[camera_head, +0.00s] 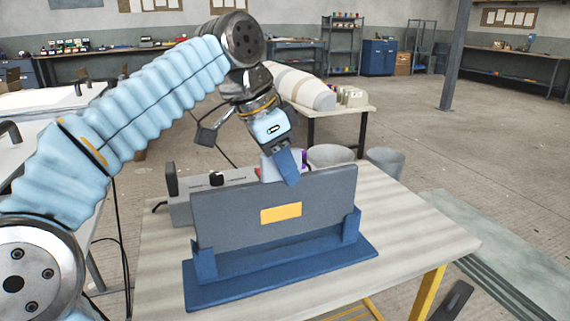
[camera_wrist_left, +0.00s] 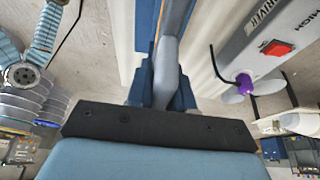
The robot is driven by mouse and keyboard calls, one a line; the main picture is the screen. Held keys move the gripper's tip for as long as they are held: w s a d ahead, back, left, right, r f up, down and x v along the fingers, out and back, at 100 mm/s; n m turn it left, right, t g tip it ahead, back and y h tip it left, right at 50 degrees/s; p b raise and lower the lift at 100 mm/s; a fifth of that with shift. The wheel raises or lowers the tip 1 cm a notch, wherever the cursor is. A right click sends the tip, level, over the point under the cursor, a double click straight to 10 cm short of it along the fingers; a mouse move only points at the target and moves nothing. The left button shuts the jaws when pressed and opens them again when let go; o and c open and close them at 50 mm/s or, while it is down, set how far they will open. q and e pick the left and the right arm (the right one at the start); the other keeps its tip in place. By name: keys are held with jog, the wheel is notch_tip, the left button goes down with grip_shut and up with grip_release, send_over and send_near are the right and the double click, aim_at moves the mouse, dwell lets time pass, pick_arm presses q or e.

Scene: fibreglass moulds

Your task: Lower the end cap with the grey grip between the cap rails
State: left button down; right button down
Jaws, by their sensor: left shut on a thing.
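The end cap (camera_head: 235,220) is a wide dark grey panel with a yellow plate on its face. It stands roughly upright above the blue base (camera_head: 285,282), its lower corners at the cap rails, the two short blue uprights (camera_head: 351,225). Whether its lower edge touches the base I cannot tell. My left gripper (camera_head: 280,168) is above the panel's top edge, pointing down, shut on the pale grey grip (camera_head: 268,172). In the left wrist view the grey grip (camera_wrist_left: 165,72) sits between the blue fingers. My right gripper is not in view.
A grey device (camera_head: 195,207) with a red switch (camera_wrist_left: 277,48) and a purple part (camera_wrist_left: 245,84) stands close behind the cap. The pale wooden table (camera_head: 410,235) is clear at the right. Round grey bins (camera_head: 385,162) stand beyond the table.

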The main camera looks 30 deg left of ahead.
pick_arm(q)
jog(key=shift+f+b, duration=1.65)
jog(key=shift+f, duration=0.45)
jog(key=c, duration=0.9)
grip_release()
jog(key=shift+r, duration=0.1)
jog(key=shift+p+v, duration=2.7)
jog(key=shift+v, duration=4.15)
